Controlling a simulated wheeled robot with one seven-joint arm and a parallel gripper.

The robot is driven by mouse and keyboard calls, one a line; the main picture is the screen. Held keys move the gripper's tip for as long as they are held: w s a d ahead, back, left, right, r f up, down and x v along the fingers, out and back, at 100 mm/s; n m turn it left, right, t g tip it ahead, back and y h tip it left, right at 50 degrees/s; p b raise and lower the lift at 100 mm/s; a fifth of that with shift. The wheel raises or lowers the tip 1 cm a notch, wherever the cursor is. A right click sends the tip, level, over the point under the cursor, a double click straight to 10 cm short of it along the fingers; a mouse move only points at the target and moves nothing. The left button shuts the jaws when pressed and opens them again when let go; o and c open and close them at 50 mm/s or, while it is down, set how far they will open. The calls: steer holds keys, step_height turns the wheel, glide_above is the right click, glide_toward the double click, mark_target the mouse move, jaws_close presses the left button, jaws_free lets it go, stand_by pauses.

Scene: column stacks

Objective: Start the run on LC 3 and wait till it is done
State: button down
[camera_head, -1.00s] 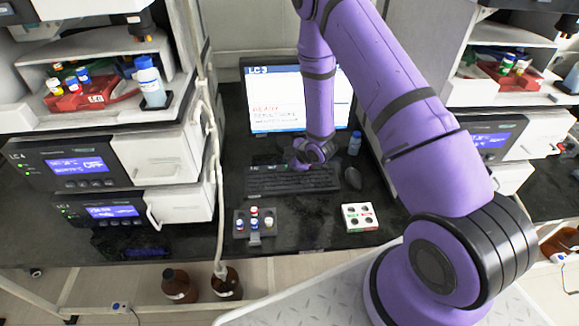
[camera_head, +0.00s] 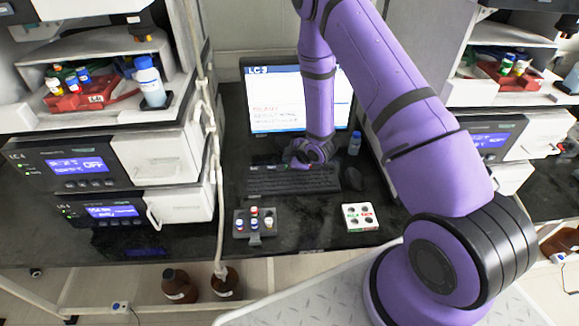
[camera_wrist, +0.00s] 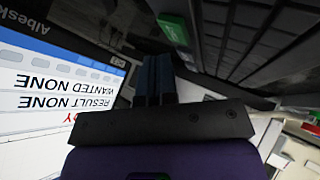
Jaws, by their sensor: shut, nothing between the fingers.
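The LC 3 monitor (camera_head: 275,99) stands at the back of the bench. Its screen shows red text that looks like READY. In the wrist view the screen (camera_wrist: 45,98) is upside down and reads RESULT NONE and WANTED NONE. The black keyboard (camera_head: 292,184) lies in front of the monitor. A green key (camera_wrist: 173,29) on it shows close past my fingertips in the wrist view. My gripper (camera_head: 291,165) is shut and empty over the keyboard's back edge. Its fingers (camera_wrist: 155,60) also show in the wrist view. I cannot tell whether they touch a key.
A mouse (camera_head: 352,178) and a blue-capped bottle (camera_head: 355,143) stand right of the keyboard. A vial rack (camera_head: 240,227) and a white block with holes (camera_head: 347,221) lie in front. Instrument stacks, including LC 4 (camera_head: 72,166), rise on both sides. Brown bottles (camera_head: 180,284) stand below.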

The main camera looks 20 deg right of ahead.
steer(key=shift+f, duration=0.15)
steer(key=shift+f, duration=0.3)
steer(key=shift+f, duration=0.4)
stand_by(1.0)
stand_by(0.3)
steer(key=shift+r, duration=0.85)
steer(key=shift+r, duration=2.5)
stand_by(2.5)
